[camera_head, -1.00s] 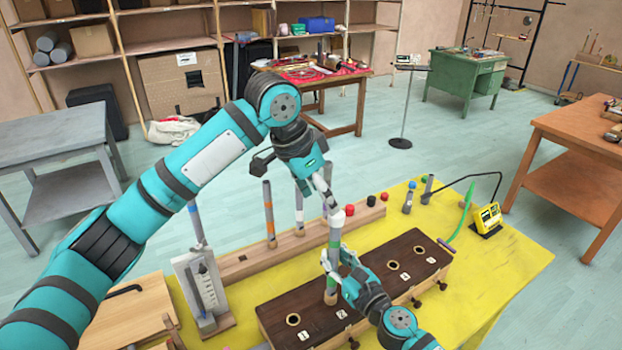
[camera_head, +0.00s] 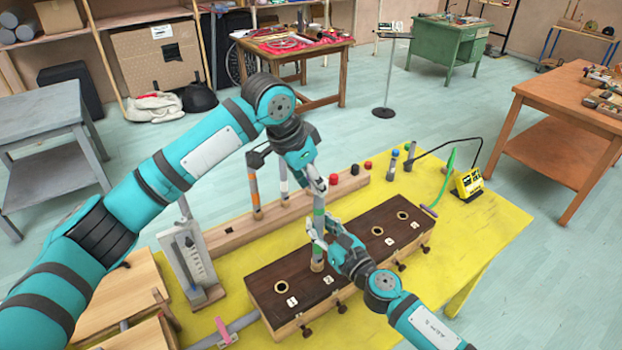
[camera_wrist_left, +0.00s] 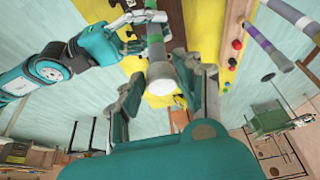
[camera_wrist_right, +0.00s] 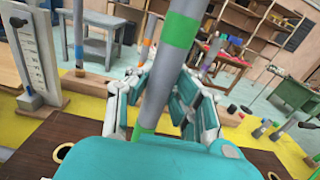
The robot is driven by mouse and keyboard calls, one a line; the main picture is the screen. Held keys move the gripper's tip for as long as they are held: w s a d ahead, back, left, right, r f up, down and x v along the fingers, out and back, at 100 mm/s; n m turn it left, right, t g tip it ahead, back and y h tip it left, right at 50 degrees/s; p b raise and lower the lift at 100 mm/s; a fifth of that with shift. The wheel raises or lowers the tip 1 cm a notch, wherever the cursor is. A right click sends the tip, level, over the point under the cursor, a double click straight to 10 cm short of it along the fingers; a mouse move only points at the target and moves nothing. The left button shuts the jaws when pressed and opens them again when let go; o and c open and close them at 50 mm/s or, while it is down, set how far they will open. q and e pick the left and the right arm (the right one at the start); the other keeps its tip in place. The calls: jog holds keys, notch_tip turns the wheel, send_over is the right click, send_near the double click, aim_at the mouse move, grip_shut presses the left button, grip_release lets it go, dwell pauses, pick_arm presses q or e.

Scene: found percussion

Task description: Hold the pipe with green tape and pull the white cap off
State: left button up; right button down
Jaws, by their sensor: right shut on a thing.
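The pipe with green tape (camera_head: 319,220) stands upright in a hole of the dark wooden block (camera_head: 262,283). The white cap (camera_wrist_left: 160,86) shows on the pipe's top end in the left wrist view. My left gripper (camera_wrist_left: 160,90) is open, with a finger on each side of the cap. In the head view, this gripper (camera_head: 318,187) mostly hides the cap.
A wooden rail (camera_head: 230,235) behind the block holds other pipes, including one with orange tape (camera_head: 254,187). A white gauge stand (camera_head: 190,258) is at left. A yellow device (camera_head: 467,185) stands at the right of the yellow mat (camera_head: 485,225). A pink clamp (camera_head: 223,330) is in front.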

pick_arm(q)
jog(key=c, duration=0.5)
pick_arm(e)
jog(key=shift+s+f, duration=0.2)
jog(key=shift+f, duration=0.15)
pick_arm(q)
jog(key=shift+r, duration=0.1)
jog(key=shift+r, duration=0.45)
jog(key=shift+r, duration=0.75)
jog(key=shift+r, duration=1.5)
pick_arm(e)
jog(key=shift+w, duration=0.1)
jog(key=c, duration=1.6)
grip_release()
pick_arm(q)
jog(key=shift+s+d, duration=0.1)
pick_arm(e)
jog(key=o, duration=0.4)
jog(key=shift+d+r, duration=0.1)
jog(key=shift+r, duration=0.2)
